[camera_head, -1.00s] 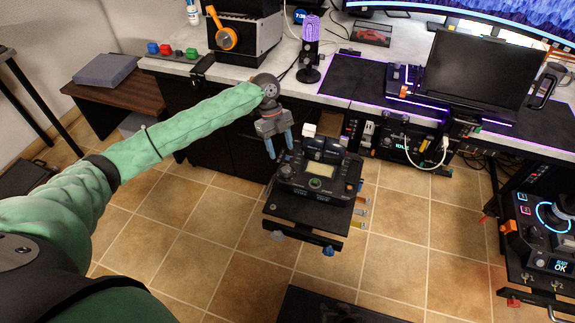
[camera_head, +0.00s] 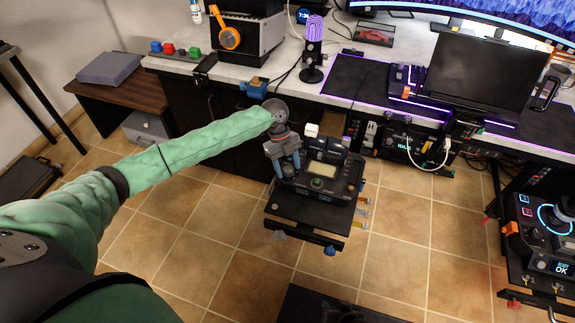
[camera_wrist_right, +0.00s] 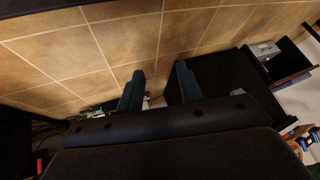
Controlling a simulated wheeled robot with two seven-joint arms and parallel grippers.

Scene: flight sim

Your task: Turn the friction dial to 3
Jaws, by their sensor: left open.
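A dark control unit (camera_head: 312,197) with a pale screen (camera_head: 327,171), levers along its back and a green-lit round knob (camera_head: 317,183) stands on a small black shelf in the head view. I cannot tell which of its knobs is the friction dial, and no number can be read. My left gripper (camera_head: 287,174) is pointing down at the unit's left side, its two blue-grey fingers apart. Whether they touch the unit or surround a small knob is unclear. My right gripper (camera_wrist_right: 160,88) shows only in the right wrist view, fingers apart with nothing between them.
A desk (camera_head: 285,78) with a microphone (camera_head: 314,50) and a dark monitor (camera_head: 487,73) runs behind the unit. Another panel with a blue-lit ring (camera_head: 553,217) stands at the right. Tiled floor (camera_head: 190,240) is open at the lower left.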

